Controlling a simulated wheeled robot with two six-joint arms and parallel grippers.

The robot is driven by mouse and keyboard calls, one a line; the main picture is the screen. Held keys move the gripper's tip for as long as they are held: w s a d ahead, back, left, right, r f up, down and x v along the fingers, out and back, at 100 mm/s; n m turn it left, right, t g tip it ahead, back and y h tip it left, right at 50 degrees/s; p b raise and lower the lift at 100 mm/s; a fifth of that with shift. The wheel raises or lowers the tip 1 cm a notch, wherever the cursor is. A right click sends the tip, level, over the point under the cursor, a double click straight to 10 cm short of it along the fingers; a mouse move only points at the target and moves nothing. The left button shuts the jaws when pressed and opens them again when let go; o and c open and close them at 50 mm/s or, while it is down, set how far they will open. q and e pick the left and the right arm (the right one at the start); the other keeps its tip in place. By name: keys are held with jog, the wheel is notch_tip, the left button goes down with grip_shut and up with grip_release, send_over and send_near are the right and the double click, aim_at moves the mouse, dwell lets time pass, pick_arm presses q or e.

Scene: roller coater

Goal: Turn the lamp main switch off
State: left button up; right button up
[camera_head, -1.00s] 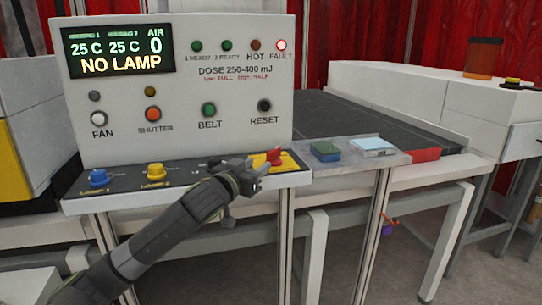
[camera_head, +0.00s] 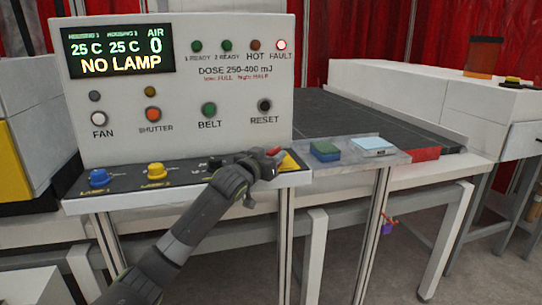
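The red main switch (camera_head: 274,151) sits on a yellow plate (camera_head: 290,163) at the right end of the sloped control shelf, in the head view. My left gripper (camera_head: 272,163) is right at the switch and hides most of it. Only a bit of red shows above the fingers. I cannot tell whether the fingers are closed on the switch. A blue knob (camera_head: 98,178) and a yellow knob (camera_head: 156,171) stand on the left part of the shelf. The display (camera_head: 118,52) reads NO LAMP. My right gripper is out of view.
The upright panel (camera_head: 180,100) has several buttons and a lit red FAULT lamp (camera_head: 281,45). A blue-green block (camera_head: 325,151) and a pale blue-white block (camera_head: 372,146) lie right of the shelf. A dark conveyor belt (camera_head: 350,115) runs behind them.

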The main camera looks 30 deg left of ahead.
pick_arm(q)
grip_shut()
